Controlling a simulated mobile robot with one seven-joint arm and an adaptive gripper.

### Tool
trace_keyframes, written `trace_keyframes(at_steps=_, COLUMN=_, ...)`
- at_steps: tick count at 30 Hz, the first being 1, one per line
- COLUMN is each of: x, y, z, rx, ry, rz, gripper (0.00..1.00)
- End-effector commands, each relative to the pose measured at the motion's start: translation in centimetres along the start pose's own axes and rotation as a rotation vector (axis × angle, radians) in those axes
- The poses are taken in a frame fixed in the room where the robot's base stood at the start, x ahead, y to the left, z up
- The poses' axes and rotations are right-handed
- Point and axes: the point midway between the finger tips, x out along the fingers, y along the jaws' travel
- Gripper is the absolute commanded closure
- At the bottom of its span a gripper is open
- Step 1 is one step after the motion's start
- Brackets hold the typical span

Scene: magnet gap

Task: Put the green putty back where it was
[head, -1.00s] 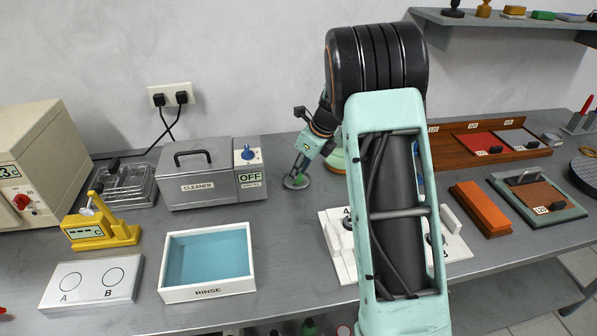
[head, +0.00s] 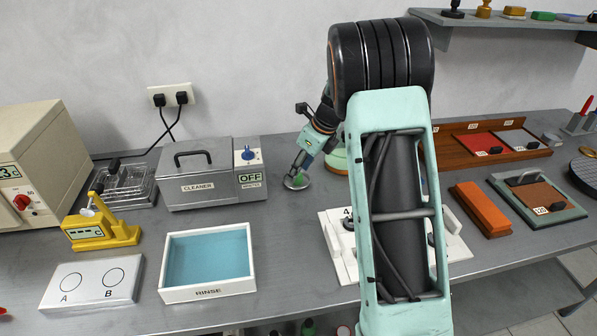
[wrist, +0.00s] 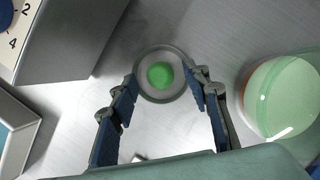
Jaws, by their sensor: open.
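The green putty (wrist: 160,75) is a small round lump in the middle of a shallow grey round dish (wrist: 147,92) on the bench. In the head view the putty (head: 299,180) shows as a small green spot under my gripper (head: 302,167). My gripper is open and points down over the dish. In the wrist view its two blue-padded fingers end on either side of the dish's near half, with the putty between and slightly beyond the tips. Nothing is held. I cannot tell whether the fingertips touch the dish.
The grey cleaner box (head: 196,187) stands left of the dish. A rounded translucent green container (wrist: 285,97) stands close on the right in the wrist view. The rinse tray (head: 207,291) is nearer the front. A white board (head: 340,262) is partly behind my arm.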

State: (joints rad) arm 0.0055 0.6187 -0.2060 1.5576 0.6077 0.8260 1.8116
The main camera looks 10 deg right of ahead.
Motion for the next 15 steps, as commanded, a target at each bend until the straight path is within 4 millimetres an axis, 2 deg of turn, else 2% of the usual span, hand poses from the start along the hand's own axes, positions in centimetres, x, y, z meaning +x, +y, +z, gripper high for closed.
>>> trace_keyframes(at_steps=1, x=-1.2, y=-0.1, z=0.1, rx=0.0, ry=-0.003, rz=-0.004, gripper=0.56)
trace_keyframes(at_steps=9, x=-7.1, y=-0.1, z=0.1, rx=0.0, ry=-0.003, rz=-0.004, gripper=0.56)
trace_keyframes(at_steps=15, x=-9.9, y=0.0, z=0.1, rx=-0.001, ry=-0.002, rz=-0.001, gripper=0.56)
